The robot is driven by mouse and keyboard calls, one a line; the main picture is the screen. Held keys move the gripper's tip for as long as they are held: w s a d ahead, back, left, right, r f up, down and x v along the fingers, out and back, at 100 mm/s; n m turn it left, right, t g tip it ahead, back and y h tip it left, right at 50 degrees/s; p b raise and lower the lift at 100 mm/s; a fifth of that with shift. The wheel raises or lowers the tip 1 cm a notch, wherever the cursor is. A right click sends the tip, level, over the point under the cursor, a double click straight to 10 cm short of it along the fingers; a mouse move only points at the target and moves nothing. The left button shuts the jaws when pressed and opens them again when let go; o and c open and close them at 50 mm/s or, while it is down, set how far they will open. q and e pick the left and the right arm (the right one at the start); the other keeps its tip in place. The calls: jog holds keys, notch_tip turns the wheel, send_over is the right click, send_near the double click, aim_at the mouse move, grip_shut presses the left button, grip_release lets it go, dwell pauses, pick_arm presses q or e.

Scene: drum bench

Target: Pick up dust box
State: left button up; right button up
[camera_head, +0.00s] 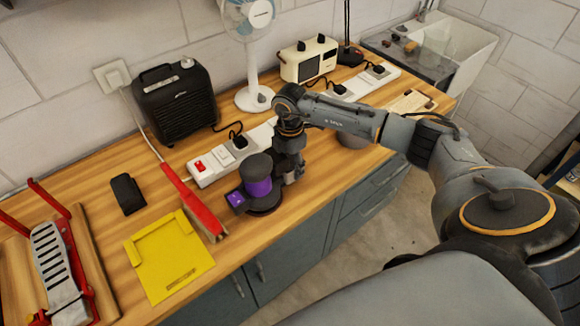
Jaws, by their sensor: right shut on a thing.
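A dark grey cylinder with a purple band and a purple block at its left side (258,187), which looks like the dust box, is upright at the worktop's front edge. My right gripper (284,178) comes down from the right against its right side and is shut on it. The fingertips are partly hidden, and I cannot tell whether its base touches the wood. My left gripper is not in view.
A white power strip (205,167) lies close behind. A red-handled brush (190,198) and a yellow dustpan-like tray (168,256) lie to the left. A black heater (176,103), white fan (248,52) and cream radio (308,60) stand at the back.

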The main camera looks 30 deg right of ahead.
dwell(0.3)
jog(key=shift+r+b, duration=0.1)
jog(key=shift+b, duration=0.55)
jog(key=s+b, duration=0.2)
jog(key=s, duration=0.4)
jog(key=s+d+b, duration=0.1)
jog(key=s+b, duration=0.1)
jog(key=s, duration=0.4)
jog(key=s+b, duration=0.2)
jog(key=s, duration=0.4)
jog(key=shift+d+r+b, duration=0.2)
jog(key=shift+b, duration=0.1)
notch_tip(320, 180, up, 5)
jog(key=p, duration=0.2)
jog(key=shift+p, duration=0.4)
